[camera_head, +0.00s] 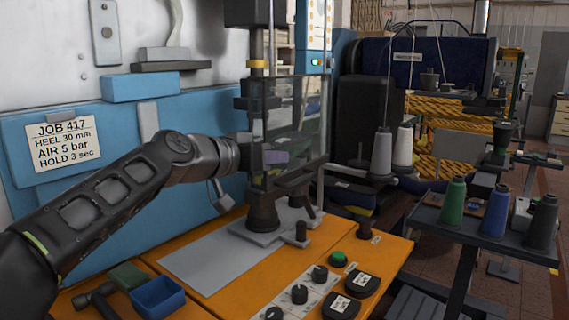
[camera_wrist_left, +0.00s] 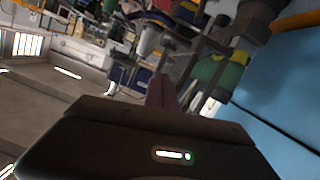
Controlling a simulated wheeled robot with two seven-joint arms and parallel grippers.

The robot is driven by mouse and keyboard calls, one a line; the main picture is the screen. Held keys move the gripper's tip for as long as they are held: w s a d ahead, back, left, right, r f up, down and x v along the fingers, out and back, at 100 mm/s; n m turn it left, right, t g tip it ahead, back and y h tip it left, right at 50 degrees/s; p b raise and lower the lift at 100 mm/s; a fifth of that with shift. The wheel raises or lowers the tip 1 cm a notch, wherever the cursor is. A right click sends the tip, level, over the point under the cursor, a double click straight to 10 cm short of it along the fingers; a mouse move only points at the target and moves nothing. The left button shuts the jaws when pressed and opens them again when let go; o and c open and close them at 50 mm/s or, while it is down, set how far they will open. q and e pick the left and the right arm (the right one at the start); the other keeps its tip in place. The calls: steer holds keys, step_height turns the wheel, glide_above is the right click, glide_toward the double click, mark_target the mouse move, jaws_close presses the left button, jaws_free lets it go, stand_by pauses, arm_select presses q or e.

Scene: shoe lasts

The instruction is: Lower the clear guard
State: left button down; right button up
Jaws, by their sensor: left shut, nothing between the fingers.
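The clear guard (camera_head: 312,118) is a see-through panel with dark edges. It stands upright at the press in the head view, its lower edge well above the grey base plate (camera_head: 215,258). My left arm reaches in from the left, and its gripper (camera_head: 272,157) is at the guard's left edge, partly hidden. I cannot tell whether it touches the guard. In the left wrist view the gripper fingers (camera_wrist_left: 163,92) are together with nothing between them. My right gripper is in neither view.
The orange bench holds knobs, a green button (camera_head: 338,258), black pads (camera_head: 341,306) and a blue bin (camera_head: 158,297). A dark post (camera_head: 263,212) stands below the guard. A thread-spool stand (camera_head: 485,228) is to the right. A job card (camera_head: 64,143) hangs on the blue panel.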

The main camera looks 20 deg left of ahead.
arm_select(q)
steer(key=v, duration=0.7)
steer(key=shift+s, duration=0.2)
steer(key=shift+d+r, duration=0.1)
steer(key=shift+r, duration=0.05)
